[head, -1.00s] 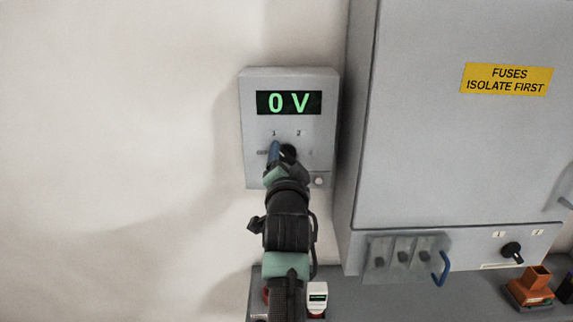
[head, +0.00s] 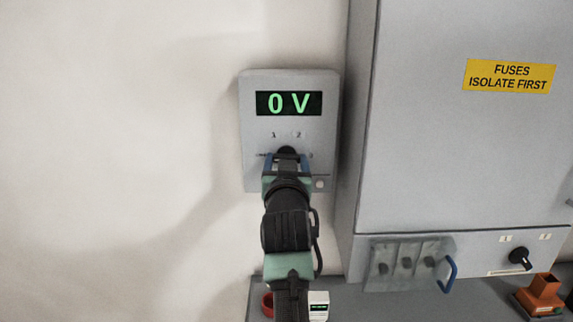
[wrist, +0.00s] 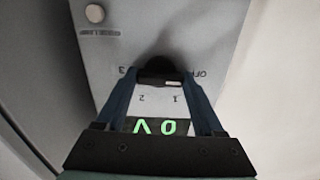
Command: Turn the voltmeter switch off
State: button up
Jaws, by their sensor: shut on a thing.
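The voltmeter (head: 254,125) is a grey box on the wall. Its display (head: 289,103) reads 0 V in green. Its black rotary switch (head: 287,152) sits below the display, with labels 1 and 2 above it. My gripper (head: 286,162) reaches it from below, with a blue finger on each side of the knob. In the wrist view the picture is upside down, and the fingers flank the switch (wrist: 158,67) closely. A pale mark on the knob's edge lies near label 1; its exact setting is hard to tell. OFF is printed beside the knob.
A large grey fuse cabinet (head: 450,150) with a yellow warning label (head: 510,76) stands close on the right. A black knob (head: 520,259) and a blue handle (head: 449,274) are low on it. A round pale button (wrist: 94,13) is on the voltmeter. Bare wall lies left.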

jog(key=shift+n, duration=0.3)
jog(key=o, duration=1.4)
jog(key=s+b, duration=0.3)
jog(key=s, duration=1)
jog(key=shift+b, duration=0.3)
jog(key=s+r+t, duration=0.3)
jog(key=s+r, duration=0.4)
jog(key=s+r+t, duration=0.3)
jog(key=s+r, duration=0.4)
jog(key=r, duration=0.1)
jog(key=s+r+t, duration=0.3)
jog(key=s+r, duration=0.4)
jog(key=r, duration=0.1)
jog(key=shift+a, duration=0.15)
